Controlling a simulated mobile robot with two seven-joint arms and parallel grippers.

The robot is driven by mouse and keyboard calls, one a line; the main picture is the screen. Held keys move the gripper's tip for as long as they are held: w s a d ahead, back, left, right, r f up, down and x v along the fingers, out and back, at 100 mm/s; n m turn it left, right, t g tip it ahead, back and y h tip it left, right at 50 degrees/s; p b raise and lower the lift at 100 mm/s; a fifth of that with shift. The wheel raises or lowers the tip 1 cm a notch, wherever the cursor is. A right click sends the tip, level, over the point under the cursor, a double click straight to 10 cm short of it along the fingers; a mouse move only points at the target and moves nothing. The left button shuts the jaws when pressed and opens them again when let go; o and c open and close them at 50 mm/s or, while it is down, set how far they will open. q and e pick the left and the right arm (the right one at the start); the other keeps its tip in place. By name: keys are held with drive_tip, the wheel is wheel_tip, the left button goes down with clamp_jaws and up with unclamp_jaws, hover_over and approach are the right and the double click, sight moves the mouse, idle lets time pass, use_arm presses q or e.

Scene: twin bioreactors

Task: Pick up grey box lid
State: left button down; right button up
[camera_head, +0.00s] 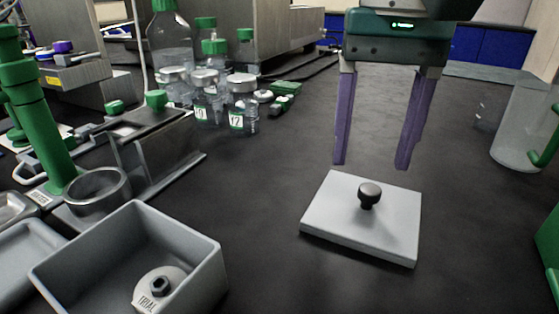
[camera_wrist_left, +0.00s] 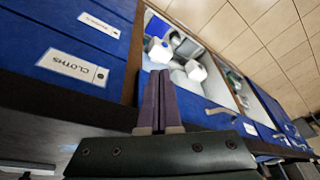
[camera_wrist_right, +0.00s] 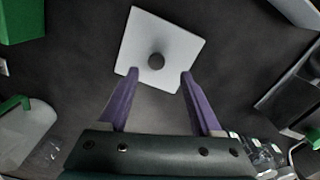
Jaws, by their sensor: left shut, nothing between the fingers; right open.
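The grey box lid (camera_head: 340,215) lies flat on the dark bench, right of centre in the head view. It is a square light-grey plate with a dark round knob (camera_head: 369,194) in its middle. My right gripper (camera_head: 369,165) is open and empty, with purple fingers pointing down above the lid. In the right wrist view the lid (camera_wrist_right: 180,45) is beyond the fingertips, and its knob (camera_wrist_right: 156,61) lines up roughly between them. My left gripper (camera_wrist_left: 160,75) is shut and empty in the left wrist view, away from the lid, facing blue drawers.
An open grey box (camera_head: 205,275) with a round part labelled TRIAL (camera_head: 158,288) inside stands at the lower left. Several bottles (camera_head: 240,105) stand behind it. A clear container (camera_head: 520,125) stands at the right. The bench around the lid is clear.

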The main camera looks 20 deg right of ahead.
sight(370, 189)
drive_tip(key=f, duration=0.4)
drive_tip(key=shift+s+d+f, duration=0.15)
drive_tip(key=shift+s+f, duration=0.05)
drive_tip(key=shift+s, duration=0.1)
clamp_jaws()
idle(0.3)
